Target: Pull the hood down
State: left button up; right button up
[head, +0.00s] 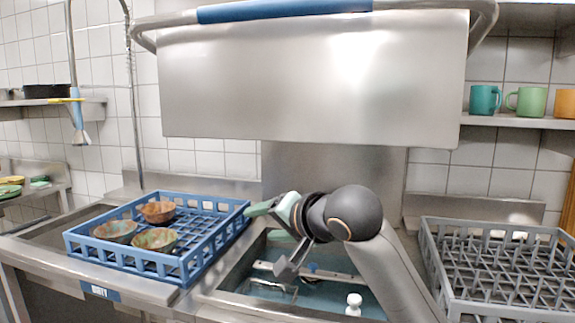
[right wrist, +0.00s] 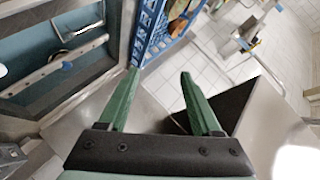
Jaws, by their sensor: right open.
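The hood (head: 315,85) is a large stainless steel box, raised at the top middle of the head view. Its bar handle (head: 285,8) with a blue grip runs across its front near the top edge. My right gripper (head: 266,223) is open and empty, well below the hood, over the sink area beside the blue rack. Its two green fingers also show spread apart in the right wrist view (right wrist: 160,75), with nothing between them. The hood is not recognisable in the right wrist view. My left gripper is not in view.
A blue rack (head: 183,281) with several bowls (head: 155,239) stands on the left counter. A grey rack (head: 500,306) stands at the right. A shelf (head: 520,121) holds mugs (head: 485,99) right of the hood. A spray hose (head: 79,120) hangs left.

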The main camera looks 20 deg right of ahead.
aim_at(293, 4)
jog(key=s+d+r+m+t, duration=0.25)
jog(key=s+r, duration=0.25)
jog(key=r, duration=0.7)
jog(key=s+d+r+m+t, duration=0.1)
jog(key=s+r+m, duration=0.2)
jog(key=s+r, duration=0.55)
jog(key=s+d+r+m+t, duration=0.1)
jog(key=s+r+m, duration=0.2)
jog(key=r, duration=1.1)
jog(key=shift+h, duration=0.3)
jog(key=p+x, duration=0.1)
jog(key=x, duration=0.6)
jog(key=p+x, duration=0.1)
jog(key=x, duration=0.3)
jog(key=shift+w+d+r+p, duration=0.1)
jog(key=shift+w+r+p, duration=0.25)
jog(key=shift+w, duration=0.05)
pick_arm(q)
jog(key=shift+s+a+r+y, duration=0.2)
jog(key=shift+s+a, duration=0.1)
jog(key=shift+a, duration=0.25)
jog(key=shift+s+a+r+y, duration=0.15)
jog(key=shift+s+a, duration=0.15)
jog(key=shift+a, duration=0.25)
pick_arm(e)
jog(key=shift+w, duration=0.4)
